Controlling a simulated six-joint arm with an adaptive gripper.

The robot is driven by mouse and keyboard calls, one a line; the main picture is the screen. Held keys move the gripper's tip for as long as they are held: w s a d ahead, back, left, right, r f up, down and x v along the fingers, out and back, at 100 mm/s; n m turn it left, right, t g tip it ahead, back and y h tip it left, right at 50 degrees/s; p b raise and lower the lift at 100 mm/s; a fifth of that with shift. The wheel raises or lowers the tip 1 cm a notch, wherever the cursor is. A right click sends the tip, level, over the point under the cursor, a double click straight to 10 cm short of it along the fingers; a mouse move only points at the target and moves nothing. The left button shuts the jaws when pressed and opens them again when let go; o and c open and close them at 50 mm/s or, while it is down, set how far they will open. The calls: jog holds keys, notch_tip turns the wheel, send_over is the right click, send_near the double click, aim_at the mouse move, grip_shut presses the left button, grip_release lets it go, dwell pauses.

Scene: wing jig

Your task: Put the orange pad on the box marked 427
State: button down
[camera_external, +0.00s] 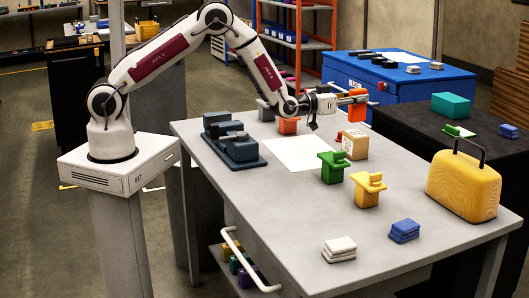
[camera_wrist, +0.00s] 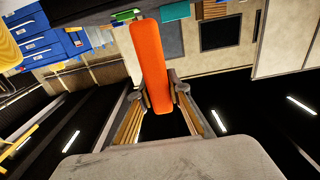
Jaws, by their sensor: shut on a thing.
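My gripper (camera_external: 352,97) reaches out level above the far side of the grey table and is shut on an orange pad (camera_external: 357,110). In the wrist view the pad (camera_wrist: 150,55) is a long orange slab between the two fingertips (camera_wrist: 158,92). A small tan box (camera_external: 356,144) with a pale marking stands on the table below the pad, with a clear gap between them. Its marking is too small to read, so I cannot confirm 427. The box is not recognizable in the wrist view.
Green (camera_external: 332,167) and yellow (camera_external: 367,189) blocks stand in front of the tan box. A white sheet (camera_external: 297,153) lies left of it. Another orange block (camera_external: 288,126) and a dark fixture (camera_external: 232,142) stand further left. A yellow case (camera_external: 464,185) stands at right.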

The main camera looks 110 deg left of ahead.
aim_at(350, 109)
jog(key=shift+f, duration=0.15)
jog(key=shift+f, duration=1.75)
jog(key=shift+f, duration=0.15)
jog(key=c, duration=1.9)
grip_release()
jog(key=shift+s+d, duration=0.1)
jog(key=v, duration=1.1)
jog(key=shift+s+d, duration=0.25)
jog(key=shift+d+r, duration=0.1)
jog(key=shift+r, duration=0.15)
